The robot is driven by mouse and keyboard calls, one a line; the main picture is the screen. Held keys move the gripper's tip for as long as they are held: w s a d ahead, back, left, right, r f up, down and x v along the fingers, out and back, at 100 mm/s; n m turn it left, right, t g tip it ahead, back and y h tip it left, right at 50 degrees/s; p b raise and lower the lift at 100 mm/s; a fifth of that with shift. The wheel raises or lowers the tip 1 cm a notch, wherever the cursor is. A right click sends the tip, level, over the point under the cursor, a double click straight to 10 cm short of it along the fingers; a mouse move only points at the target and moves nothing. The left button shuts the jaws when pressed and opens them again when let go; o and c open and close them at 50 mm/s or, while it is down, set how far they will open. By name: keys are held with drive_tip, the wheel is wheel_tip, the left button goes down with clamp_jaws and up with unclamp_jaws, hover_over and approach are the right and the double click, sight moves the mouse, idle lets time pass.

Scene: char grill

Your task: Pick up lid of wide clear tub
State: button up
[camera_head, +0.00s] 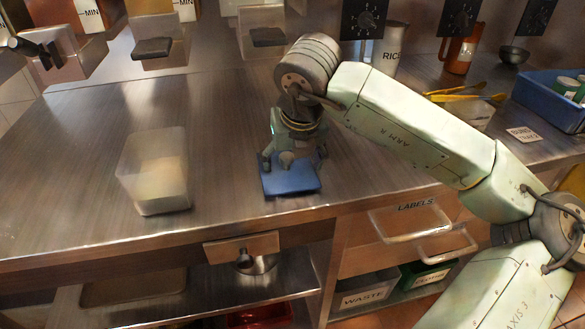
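A blue flat lid (291,184) is on or just above the steel counter near its front edge. I cannot tell whether it touches the counter. My gripper (295,158) points down over the back part of the lid. Its two fingers are spread apart, one near each side of the lid, and no grip on it shows. The gripper hides the lid's far part. A wide clear tub (155,172) stands upright on the counter to the left, with no lid visible on it. Its lower part looks pale or filled.
Dispensers (158,48) hang along the back. A rice container (388,50), an orange jug (459,52), yellow tongs (462,97) and a blue crate (548,98) stand to the right. The counter between tub and gripper is clear.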

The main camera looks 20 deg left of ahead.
drive_tip(key=shift+s+f, duration=0.15)
drive_tip(key=c, duration=0.7)
drive_tip(key=shift+s, duration=0.1)
